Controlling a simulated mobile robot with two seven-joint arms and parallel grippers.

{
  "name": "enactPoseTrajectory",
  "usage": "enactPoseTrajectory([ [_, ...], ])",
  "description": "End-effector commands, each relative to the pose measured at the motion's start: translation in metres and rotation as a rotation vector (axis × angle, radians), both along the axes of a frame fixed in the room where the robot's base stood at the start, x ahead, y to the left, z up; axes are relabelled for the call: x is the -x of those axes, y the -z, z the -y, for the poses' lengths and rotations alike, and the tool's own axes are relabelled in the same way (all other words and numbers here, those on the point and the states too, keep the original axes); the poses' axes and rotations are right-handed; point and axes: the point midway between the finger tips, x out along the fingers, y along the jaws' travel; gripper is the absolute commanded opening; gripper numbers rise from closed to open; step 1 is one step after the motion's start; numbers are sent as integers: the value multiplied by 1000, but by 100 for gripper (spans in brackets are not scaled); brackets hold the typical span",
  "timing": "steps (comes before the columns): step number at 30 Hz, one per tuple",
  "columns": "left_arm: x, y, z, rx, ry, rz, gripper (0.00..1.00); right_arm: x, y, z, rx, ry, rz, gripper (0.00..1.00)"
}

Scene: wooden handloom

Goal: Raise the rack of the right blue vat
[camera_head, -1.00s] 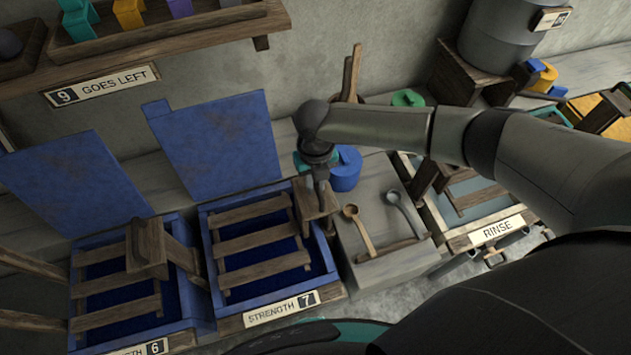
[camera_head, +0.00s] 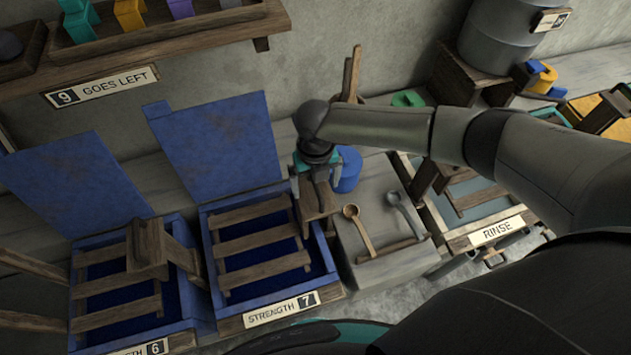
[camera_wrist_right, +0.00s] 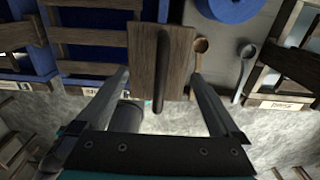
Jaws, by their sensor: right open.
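The right blue vat (camera_head: 335,283), labelled STRENGTH 7, stands with its blue lid (camera_head: 222,140) tipped up behind it. Its wooden slatted rack (camera_head: 262,243) lies low in the vat over dark blue liquid. A small wooden board (camera_head: 326,205) with an upright handle is at the rack's right side. My right gripper (camera_head: 316,198) is open just above this board. In the right wrist view, the board (camera_wrist_right: 148,60) and its dark handle (camera_wrist_right: 160,75) show between the two spread fingers, with gaps on both sides. My left gripper is not in view.
The left blue vat (camera_head: 190,300), with its own rack and handle board (camera_head: 147,255), is close on the left. To the right, a grey block (camera_head: 395,262) carries a wooden spoon (camera_head: 358,225) and a grey ladle (camera_head: 405,212).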

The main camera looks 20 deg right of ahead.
Motion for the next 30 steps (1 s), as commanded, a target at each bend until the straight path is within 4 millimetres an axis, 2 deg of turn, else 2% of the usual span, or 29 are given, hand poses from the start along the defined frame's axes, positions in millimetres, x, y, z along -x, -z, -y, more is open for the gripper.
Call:
enactPoseTrajectory([
  [8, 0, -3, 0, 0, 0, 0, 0, 0, -3, 0, 0, 0, -1, 100],
  [21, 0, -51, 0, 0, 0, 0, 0, 0, -53, 0, 0, 0, 0, 100],
  [30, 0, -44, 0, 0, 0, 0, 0, 0, -70, 0, 0, 0, -1, 100],
])
